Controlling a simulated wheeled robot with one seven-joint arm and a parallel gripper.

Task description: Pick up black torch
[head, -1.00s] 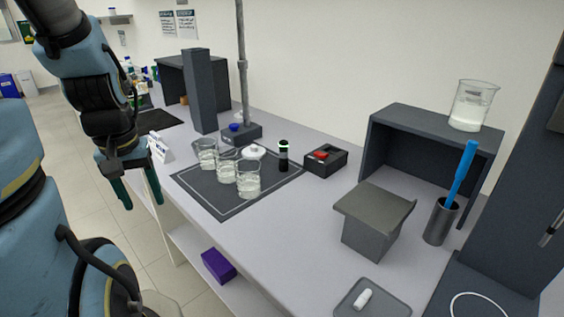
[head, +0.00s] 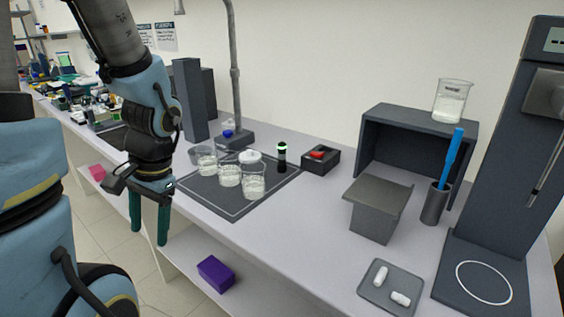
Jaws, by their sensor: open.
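The black torch (head: 282,158) looks to be the small dark upright cylinder with a pale green glowing band near its top. It stands at the back right edge of the dark mat (head: 232,207) on the bench. My gripper (head: 149,236) hangs with its two green fingers pointing down and apart, with nothing between them. It is in front of the bench edge, left of the mat and well away from the torch.
Three glass beakers (head: 253,184) and a white round dish (head: 249,157) stand on the mat left of the torch. A black box with a red top (head: 320,160) sits just right of it. A stand with a tall rod (head: 234,75) rises behind. The front right bench is partly clear.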

